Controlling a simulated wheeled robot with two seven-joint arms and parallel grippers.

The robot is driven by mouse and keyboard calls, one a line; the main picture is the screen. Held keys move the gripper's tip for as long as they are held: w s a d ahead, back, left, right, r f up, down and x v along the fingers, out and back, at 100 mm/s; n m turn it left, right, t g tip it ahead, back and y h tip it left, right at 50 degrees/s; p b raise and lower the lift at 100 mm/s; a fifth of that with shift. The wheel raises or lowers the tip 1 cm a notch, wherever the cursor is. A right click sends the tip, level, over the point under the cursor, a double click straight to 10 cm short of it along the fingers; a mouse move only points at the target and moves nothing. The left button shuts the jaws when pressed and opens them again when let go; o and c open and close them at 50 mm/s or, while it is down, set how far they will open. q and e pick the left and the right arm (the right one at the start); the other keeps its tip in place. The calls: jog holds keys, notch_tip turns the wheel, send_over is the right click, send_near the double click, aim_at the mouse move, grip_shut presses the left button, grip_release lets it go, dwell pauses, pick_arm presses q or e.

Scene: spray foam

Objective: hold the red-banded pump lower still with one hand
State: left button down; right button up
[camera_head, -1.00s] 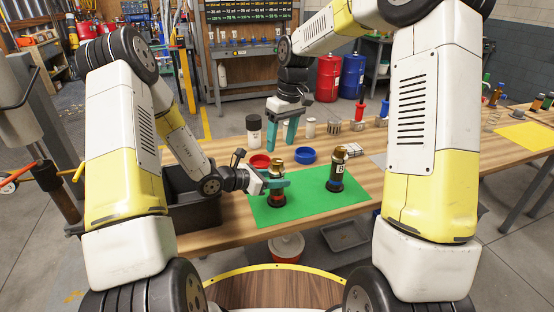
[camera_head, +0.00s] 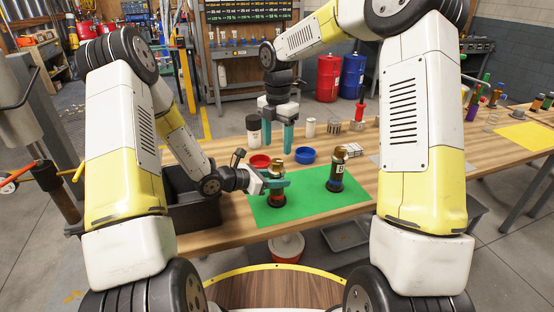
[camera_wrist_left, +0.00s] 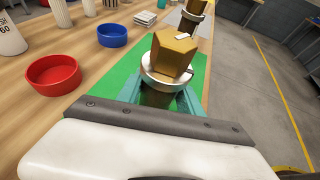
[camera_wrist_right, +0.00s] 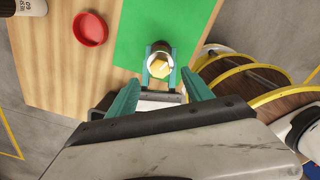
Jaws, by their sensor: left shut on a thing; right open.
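The red-banded pump (camera_head: 276,184) stands upright on the green mat (camera_head: 300,207), a dark bottle with a brass-coloured top. My left gripper (camera_head: 278,184) is shut around its body from the left; the left wrist view shows the brass top (camera_wrist_left: 174,52) and collar above the teal fingers. My right gripper (camera_head: 278,136) is open and empty, fingers pointing down, above and behind the pump. The right wrist view shows the pump's top (camera_wrist_right: 160,66) beyond the open fingers (camera_wrist_right: 162,95). A second, similar pump with a blue band (camera_head: 335,172) stands apart at the mat's right side.
A red dish (camera_head: 259,161) and a blue dish (camera_head: 305,155) sit behind the mat. A white bottle (camera_head: 253,130) stands farther back. A dark bin (camera_head: 195,215) is at the table's left. The mat's front between the pumps is clear.

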aim_at(277, 161)
notch_tip(277, 161, down, 6)
jog(key=shift+f, duration=0.2)
grip_shut()
dwell(0.4)
